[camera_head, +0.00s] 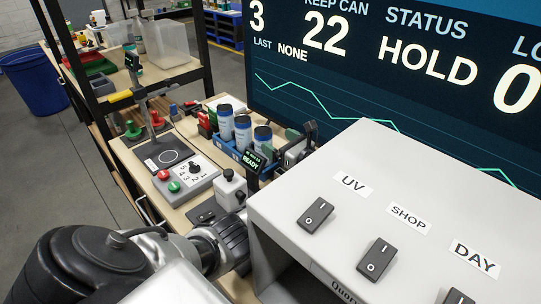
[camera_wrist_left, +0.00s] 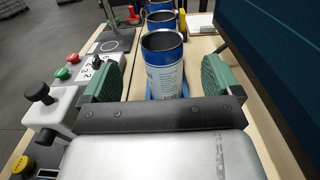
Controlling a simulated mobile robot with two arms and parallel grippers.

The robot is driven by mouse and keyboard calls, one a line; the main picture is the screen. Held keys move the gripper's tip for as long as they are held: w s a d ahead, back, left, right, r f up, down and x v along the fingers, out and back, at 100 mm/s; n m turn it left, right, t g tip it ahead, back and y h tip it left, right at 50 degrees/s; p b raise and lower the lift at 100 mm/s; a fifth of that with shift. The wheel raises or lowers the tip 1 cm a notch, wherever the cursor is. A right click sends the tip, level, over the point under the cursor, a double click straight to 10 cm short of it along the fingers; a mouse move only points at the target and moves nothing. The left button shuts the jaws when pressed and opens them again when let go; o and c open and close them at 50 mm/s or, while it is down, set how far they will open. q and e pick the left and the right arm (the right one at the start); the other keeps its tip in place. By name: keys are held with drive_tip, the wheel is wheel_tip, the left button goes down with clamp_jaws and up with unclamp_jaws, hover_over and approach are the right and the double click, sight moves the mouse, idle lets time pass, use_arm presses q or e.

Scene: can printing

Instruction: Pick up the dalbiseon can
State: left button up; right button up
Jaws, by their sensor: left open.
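Blue-and-white cans stand in a row in a blue holder in the head view: a left can (camera_head: 225,121), a middle can (camera_head: 243,133) and a right can (camera_head: 262,136). I cannot read which is the dalbiseon can. In the left wrist view the nearest can (camera_wrist_left: 162,70) is upright and open-topped, ahead between the green pads of my left gripper (camera_wrist_left: 161,74). The gripper is open, with gaps on both sides of the can. My left arm comes in from the lower left in the head view, its fingers mostly hidden behind the switch box. My right gripper is not in view.
A grey switch box (camera_head: 390,180) labelled UV, SHOP and DAY fills the lower right, close to my left arm. A button panel (camera_head: 188,181) and a black stand base (camera_head: 163,156) lie left of the cans. A large screen (camera_head: 400,85) stands behind.

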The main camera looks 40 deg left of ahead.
sight(270, 135)
use_arm(q)
drive_tip(key=shift+w+a+f+b, duration=0.1)
drive_tip(key=shift+a+b, duration=0.15)
drive_tip(key=shift+a, duration=0.2)
drive_tip(key=shift+w+a+f+b, duration=0.1)
drive_tip(key=shift+a+b, duration=0.15)
drive_tip(key=shift+a, duration=0.15)
drive_tip(key=shift+a+r, duration=0.1)
drive_tip(key=shift+a, duration=0.25)
drive_tip(key=shift+s+a+b, duration=0.1)
drive_tip(key=shift+a+b, duration=0.3)
drive_tip(key=shift+b, duration=0.1)
drive_tip(key=a+b, duration=0.2)
drive_tip(key=a, duration=0.1)
drive_tip(key=shift+w+a+b, duration=0.2)
drive_tip(key=shift+w+b, duration=0.1)
drive_tip(key=shift+b, duration=0.1)
drive_tip(key=shift+a, duration=0.3)
drive_tip(key=shift+a+r, duration=0.1)
drive_tip(key=shift+r, duration=0.05)
drive_tip(key=c, duration=1.2)
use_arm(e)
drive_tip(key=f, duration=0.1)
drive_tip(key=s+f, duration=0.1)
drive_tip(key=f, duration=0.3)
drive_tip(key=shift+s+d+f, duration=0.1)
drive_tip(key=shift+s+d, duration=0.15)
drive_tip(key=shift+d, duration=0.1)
